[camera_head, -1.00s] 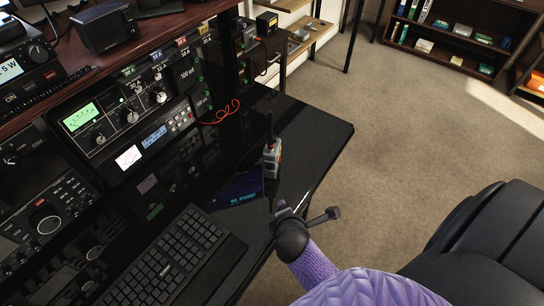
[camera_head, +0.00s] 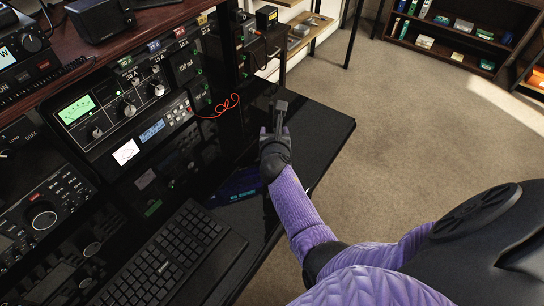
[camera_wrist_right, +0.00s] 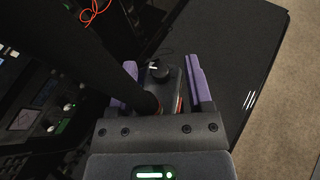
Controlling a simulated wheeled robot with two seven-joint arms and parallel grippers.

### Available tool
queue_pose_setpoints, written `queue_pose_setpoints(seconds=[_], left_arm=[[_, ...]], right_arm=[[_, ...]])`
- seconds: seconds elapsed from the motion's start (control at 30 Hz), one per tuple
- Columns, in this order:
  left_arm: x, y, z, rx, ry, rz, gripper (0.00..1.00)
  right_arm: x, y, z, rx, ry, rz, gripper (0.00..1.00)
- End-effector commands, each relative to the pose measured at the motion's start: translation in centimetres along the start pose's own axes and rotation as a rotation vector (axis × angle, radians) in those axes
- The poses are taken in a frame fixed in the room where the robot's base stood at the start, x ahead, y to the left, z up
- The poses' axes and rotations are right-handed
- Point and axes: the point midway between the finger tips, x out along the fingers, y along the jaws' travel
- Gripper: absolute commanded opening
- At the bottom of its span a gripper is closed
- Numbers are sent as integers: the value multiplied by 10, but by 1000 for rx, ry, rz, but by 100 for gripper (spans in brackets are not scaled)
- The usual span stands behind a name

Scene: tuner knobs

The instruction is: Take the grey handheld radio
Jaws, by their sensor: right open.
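The grey handheld radio (camera_wrist_right: 172,92) shows in the right wrist view, with a dark knob on top and a thick black antenna (camera_wrist_right: 85,50) rising close to the camera. My right gripper (camera_wrist_right: 162,78) is open, with one purple finger on each side of the radio's top. I cannot tell whether the fingers touch it. My left gripper is not in view.
The black desk (camera_head: 325,130) has a free right edge. A keyboard (camera_head: 170,255) lies at the near left. Radio equipment (camera_head: 120,110) stands along the left, with an orange cable (camera_head: 232,103) behind the hand.

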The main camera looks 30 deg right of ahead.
Motion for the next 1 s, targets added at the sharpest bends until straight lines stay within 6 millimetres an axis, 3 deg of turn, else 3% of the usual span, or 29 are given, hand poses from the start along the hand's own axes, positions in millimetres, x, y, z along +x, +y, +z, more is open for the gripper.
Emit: queue_pose_setpoints(seconds=[0.2, 0.53, 1.0], left_arm=[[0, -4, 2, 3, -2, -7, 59], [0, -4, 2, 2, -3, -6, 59], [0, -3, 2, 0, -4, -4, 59]], right_arm=[[2, 0, 1, 1, 0, 0, 65], [2, 0, 1, 1, 1, 0, 0], [2, 0, 0, 1, 1, -1, 0]])
